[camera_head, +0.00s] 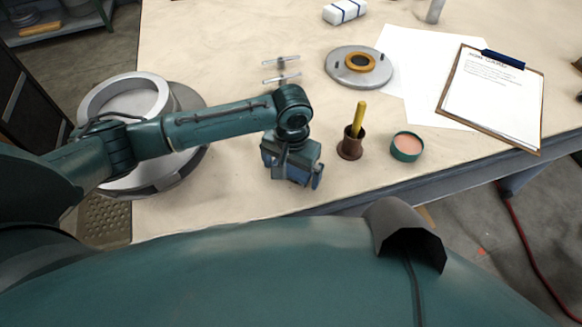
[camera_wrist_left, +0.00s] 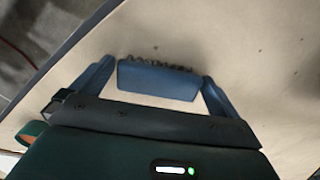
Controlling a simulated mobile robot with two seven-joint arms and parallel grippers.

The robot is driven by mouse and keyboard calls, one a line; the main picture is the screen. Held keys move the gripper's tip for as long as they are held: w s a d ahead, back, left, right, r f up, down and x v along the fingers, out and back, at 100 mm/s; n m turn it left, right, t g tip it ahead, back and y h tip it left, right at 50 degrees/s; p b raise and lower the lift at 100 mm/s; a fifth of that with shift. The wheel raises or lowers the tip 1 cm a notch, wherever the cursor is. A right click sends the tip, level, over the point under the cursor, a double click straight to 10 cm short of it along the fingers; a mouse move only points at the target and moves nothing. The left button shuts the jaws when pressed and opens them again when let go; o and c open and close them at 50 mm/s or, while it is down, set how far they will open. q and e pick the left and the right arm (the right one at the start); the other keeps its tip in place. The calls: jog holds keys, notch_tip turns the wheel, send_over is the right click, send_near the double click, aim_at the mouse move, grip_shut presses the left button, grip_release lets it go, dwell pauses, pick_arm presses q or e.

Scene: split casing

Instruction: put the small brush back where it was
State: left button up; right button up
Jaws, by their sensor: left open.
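A small brush with a yellow handle (camera_head: 358,119) stands upright in a brown cup (camera_head: 350,147) near the table's front edge. The cup hides its lower end. My left gripper (camera_head: 297,177) is open, low over the table and left of the cup, apart from it. In the left wrist view, a blue block with a dark jagged edge (camera_wrist_left: 158,80) shows between the open fingers (camera_wrist_left: 157,70); I cannot tell what it is. My right gripper is not in view.
A green tin with pink contents (camera_head: 407,146) stands right of the cup. A large ring casing (camera_head: 150,88) is at left. The table's front edge is close.

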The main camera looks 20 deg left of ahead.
pick_arm(q)
notch_tip(320, 180, up, 12)
jog(key=shift+p, duration=0.3)
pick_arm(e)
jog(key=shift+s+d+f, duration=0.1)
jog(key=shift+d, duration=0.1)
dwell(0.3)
